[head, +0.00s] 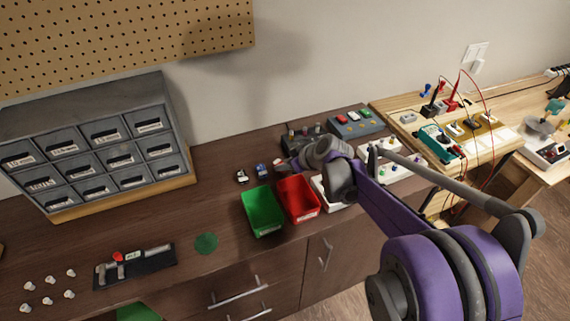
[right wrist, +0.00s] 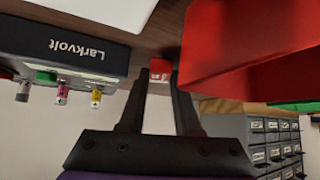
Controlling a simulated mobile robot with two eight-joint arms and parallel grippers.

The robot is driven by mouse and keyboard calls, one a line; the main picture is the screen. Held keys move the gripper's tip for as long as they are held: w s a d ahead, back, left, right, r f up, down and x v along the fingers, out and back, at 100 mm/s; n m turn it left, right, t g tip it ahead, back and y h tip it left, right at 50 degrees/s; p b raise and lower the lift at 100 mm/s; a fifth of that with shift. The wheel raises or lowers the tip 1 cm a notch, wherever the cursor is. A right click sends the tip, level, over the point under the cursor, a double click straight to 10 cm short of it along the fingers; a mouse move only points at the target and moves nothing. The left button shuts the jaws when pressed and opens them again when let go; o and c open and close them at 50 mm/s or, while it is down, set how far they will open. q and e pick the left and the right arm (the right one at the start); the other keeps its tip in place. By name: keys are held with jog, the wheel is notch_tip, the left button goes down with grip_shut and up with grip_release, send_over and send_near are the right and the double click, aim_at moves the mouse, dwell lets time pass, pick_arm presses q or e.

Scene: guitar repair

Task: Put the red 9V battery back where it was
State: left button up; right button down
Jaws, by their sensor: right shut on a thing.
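The red 9V battery (right wrist: 158,74) shows between the fingertips of my right gripper (right wrist: 159,78) in the right wrist view. The fingers are shut on it, and its red face with a white mark shows between them. In the head view my right gripper (head: 292,164) is low over the back of the dark bench, behind the red bin, and largely hidden by its own wrist. A blue battery (head: 262,171) and a black-and-white one (head: 242,176) stand to its left. I cannot tell whether the red battery touches the bench. My left gripper is not in view.
The red bin (right wrist: 250,50) is close beside the fingers; a green bin (head: 262,210) stands beside it. A dark Larkvolt device (right wrist: 62,52) with coloured plugs is on the other side. A drawer cabinet (head: 95,150) stands at the left.

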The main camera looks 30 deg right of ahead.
jog(key=c, duration=0.9)
grip_release()
jog(key=shift+s+d+r, duration=0.1)
jog(key=shift+r, duration=0.15)
jog(key=p+v, duration=0.1)
jog(key=v, duration=1)
jog(key=shift+s+r, duration=0.2)
jog(key=shift+r, duration=0.05)
jog(key=s+a+f+m+g+h+p, duration=0.1)
jog(key=s+a+f+p, duration=0.1)
jog(key=s+a, duration=0.4)
jog(key=s+a+f+m+g+h+p, duration=0.1)
jog(key=s+a+p, duration=0.3)
jog(key=s, duration=0.9)
jog(key=a+f+m+g, duration=0.1)
jog(key=a, duration=0.1)
jog(key=shift+s+a+f+h, duration=0.35)
jog(key=shift+s+h, duration=0.05)
